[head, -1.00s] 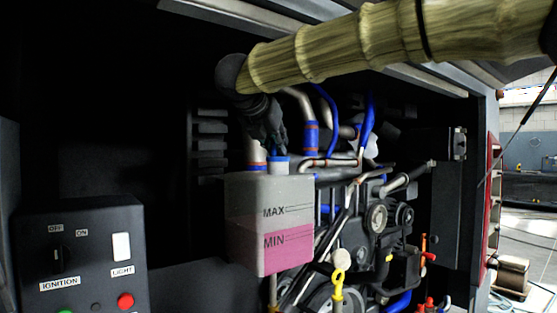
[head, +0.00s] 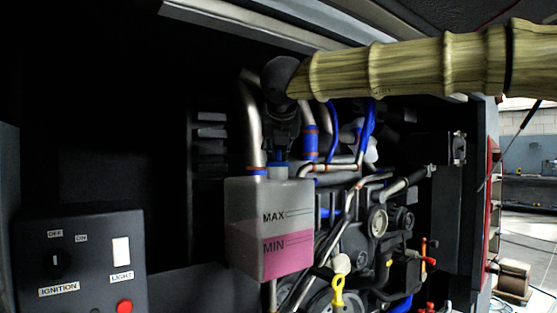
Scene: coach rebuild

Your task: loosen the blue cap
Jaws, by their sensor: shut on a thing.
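The blue cap (head: 278,164) sits on the neck on top of a translucent coolant tank (head: 240,207). Only a thin blue part of the cap shows; the rest is hidden by my gripper. The tank is marked MAX and MIN and holds pink liquid, its level near the MIN mark. My gripper (head: 280,154) points down from above, upright over the cap, with its fingers shut on the cap. The fingertips are dark and hard to make out against the black bay.
Silver pipes with blue sleeves (head: 311,142) rise just behind and beside the tank. The engine (head: 375,240) with a yellow dipstick handle (head: 337,283) is at right. A control box (head: 85,255) with ignition switch and buttons stands at lower left. The bay's left side looks dark and empty.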

